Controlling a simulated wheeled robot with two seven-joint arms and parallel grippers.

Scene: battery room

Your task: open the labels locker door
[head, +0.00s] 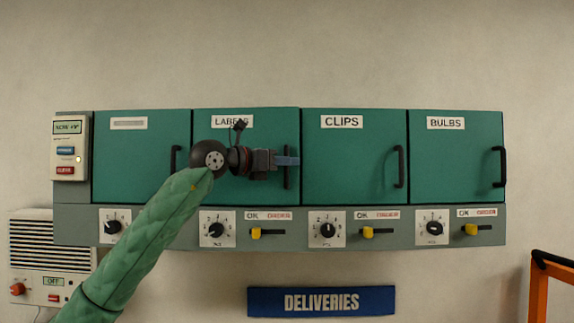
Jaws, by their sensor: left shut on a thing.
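The labels locker door (250,190) is a teal panel, second from the left in a wall row of lockers. Its label (232,121) is partly covered by my wrist. The door looks closed or nearly so; I cannot tell if there is a small gap at its right edge. Its dark upright handle (287,180) is near the right edge. My left gripper (288,161), on an arm in a green quilted sleeve, comes from the lower left and is shut on this handle, covering its middle. My right gripper is not in view.
Other closed lockers are the clips door (345,165), the bulbs door (450,165) and a left one (130,165). Dials and yellow sliders (255,234) run below. A blue deliveries sign (321,301) hangs lower. An orange frame (545,285) stands at right.

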